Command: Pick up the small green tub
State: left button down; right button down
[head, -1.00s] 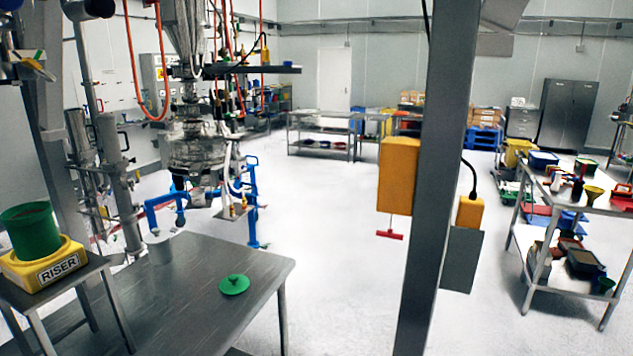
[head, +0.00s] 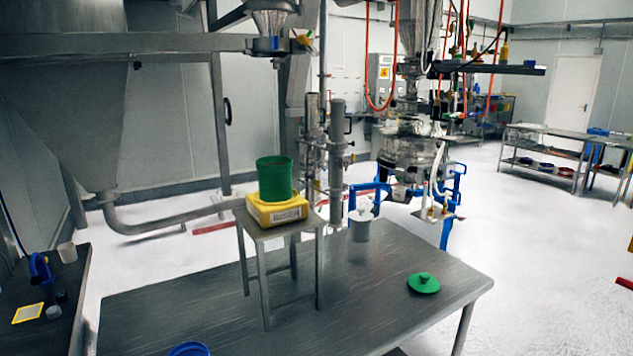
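A green tub (head: 274,178) stands upright on a yellow riser block (head: 277,210). The block rests on a small metal stand (head: 281,229) on the steel table (head: 370,290). The tub's contents cannot be seen from here. A round green lid with a knob (head: 423,283) lies apart from it on the table's right part. Neither of my grippers is in view.
A blue round thing (head: 189,349) is cut off at the front edge. A dark side bench (head: 70,290) at left holds small items. The table between stand and lid is clear.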

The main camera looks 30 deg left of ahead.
aim_at(274, 173)
jog(key=u, duration=1.25)
